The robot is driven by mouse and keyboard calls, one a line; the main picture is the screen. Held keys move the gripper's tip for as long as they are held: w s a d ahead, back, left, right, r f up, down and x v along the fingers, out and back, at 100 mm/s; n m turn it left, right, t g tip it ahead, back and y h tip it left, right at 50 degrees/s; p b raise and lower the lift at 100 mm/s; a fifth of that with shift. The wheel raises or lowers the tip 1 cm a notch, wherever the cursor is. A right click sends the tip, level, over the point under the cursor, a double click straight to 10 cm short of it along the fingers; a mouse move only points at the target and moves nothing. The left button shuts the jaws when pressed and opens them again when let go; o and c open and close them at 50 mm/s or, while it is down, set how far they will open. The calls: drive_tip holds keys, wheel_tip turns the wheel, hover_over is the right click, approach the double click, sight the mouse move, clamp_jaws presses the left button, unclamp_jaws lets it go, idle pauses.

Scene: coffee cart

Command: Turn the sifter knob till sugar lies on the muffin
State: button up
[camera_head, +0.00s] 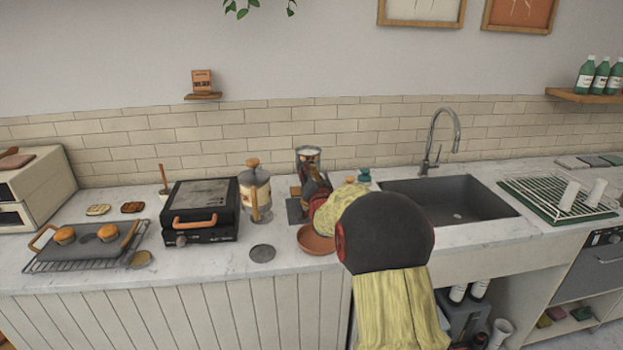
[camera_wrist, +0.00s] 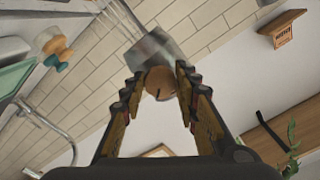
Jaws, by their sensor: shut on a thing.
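The sifter (camera_head: 308,157) is a grey, clear-walled cylinder with white stuff at its top, standing by the tiled wall. In the wrist view its grey body (camera_wrist: 155,48) is tilted and blurred. My gripper (camera_head: 318,192) reaches to it from the front right. In the wrist view my gripper (camera_wrist: 160,80) is shut on the round wooden knob (camera_wrist: 160,84), with one finger on each side. I cannot make out the muffin or any sugar on it; the spot below the sifter is largely hidden by my arm.
A terracotta dish (camera_head: 312,246) sits just in front of my gripper. The sink (camera_head: 455,201) is to the right. A dark round disc (camera_head: 262,253) lies near the counter's front.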

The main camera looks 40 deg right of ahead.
drive_tip(key=m+b, duration=0.3)
drive_tip(key=m, duration=2.1)
drive_tip(key=shift+r, duration=0.15)
idle(0.5)
drive_tip(key=o, duration=0.8)
drive_tip(key=shift+c, duration=0.2)
drive_tip(key=o, duration=0.4)
drive_tip(key=shift+r, duration=0.1)
